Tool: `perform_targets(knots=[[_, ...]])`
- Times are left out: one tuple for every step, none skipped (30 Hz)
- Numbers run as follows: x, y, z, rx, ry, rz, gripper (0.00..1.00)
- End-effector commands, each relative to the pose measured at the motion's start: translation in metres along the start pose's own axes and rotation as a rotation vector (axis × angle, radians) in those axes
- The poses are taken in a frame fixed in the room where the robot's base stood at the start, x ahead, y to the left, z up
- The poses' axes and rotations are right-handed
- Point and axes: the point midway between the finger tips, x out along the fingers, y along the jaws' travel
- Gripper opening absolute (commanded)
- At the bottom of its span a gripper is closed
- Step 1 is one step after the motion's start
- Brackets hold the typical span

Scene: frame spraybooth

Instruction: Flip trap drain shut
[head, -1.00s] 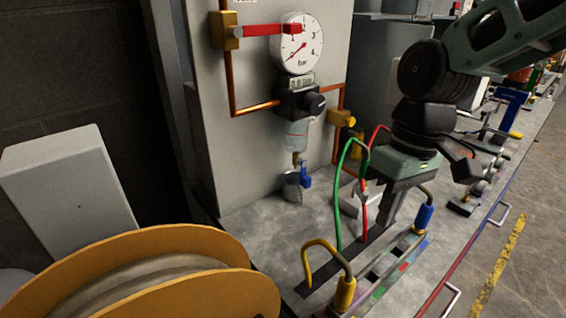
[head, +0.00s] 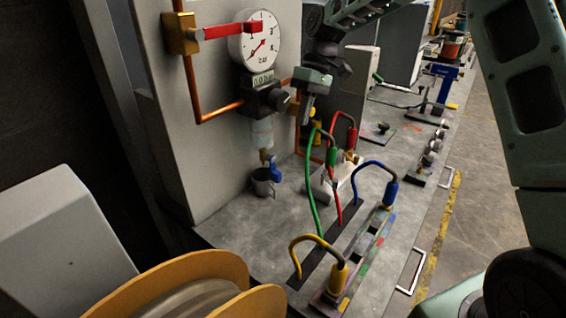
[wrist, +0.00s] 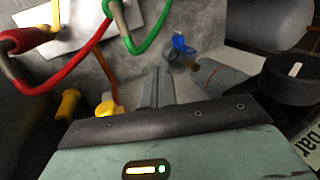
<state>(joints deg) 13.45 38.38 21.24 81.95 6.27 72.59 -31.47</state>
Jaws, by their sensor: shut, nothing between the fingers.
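The trap drain is a small brass valve (head: 264,155) under the clear filter bowl (head: 262,133), with a blue lever (head: 275,169) that hangs roughly downward beside it. A small metal cup (head: 262,186) stands below. My gripper (head: 304,119) points down, to the right of the regulator and higher than the drain. Its fingers are together and empty, apart from the lever. In the wrist view the blue lever (wrist: 182,44) shows beyond and slightly right of my fingertips (wrist: 158,72). The filter bowl (wrist: 222,75) is to the right there.
A pressure gauge (head: 257,42) and a red lever (head: 231,31) are on the panel above. Green (head: 312,185), red (head: 330,180), blue (head: 371,165) and yellow (head: 304,243) hoses rise from the bench. An orange reel (head: 205,270) is at front left. Bench around the cup is clear.

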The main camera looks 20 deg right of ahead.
Motion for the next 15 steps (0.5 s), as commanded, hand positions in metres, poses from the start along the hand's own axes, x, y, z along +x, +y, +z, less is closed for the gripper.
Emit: perform_targets(knots=[[0.0, 0.0, 0.0, 0.0, 0.0, 0.0, 0.0], [0.0, 0.0, 0.0, 0.0, 0.0, 0.0, 0.0], [0.001, 0.0, 0.0, 0.0, 0.0, 0.0, 0.0], [0.001, 0.0, 0.0, 0.0, 0.0, 0.0, 0.0], [0.002, -0.001, 0.0, 0.0, -0.001, 0.0, 0.0], [0.005, -0.001, 0.0, 0.0, -0.001, 0.0, 0.0], [0.007, -0.001, 0.0, 0.0, -0.001, 0.0, 0.0], [0.01, -0.001, 0.0, 0.0, -0.001, -0.001, 0.0], [0.015, -0.001, 0.0, 0.0, -0.002, -0.001, 0.0], [0.02, -0.001, 0.0, 0.0, -0.003, -0.002, 0.0], [0.025, -0.001, 0.001, 0.0, -0.004, -0.002, 0.0], [0.032, -0.001, 0.0, 0.0, -0.004, -0.002, 0.0], [0.038, -0.002, 0.001, 0.0, -0.005, -0.003, 0.0], [0.044, -0.002, 0.0, 0.0, -0.004, -0.002, 0.0], [0.053, -0.002, 0.001, 0.0, -0.004, -0.002, 0.0]])
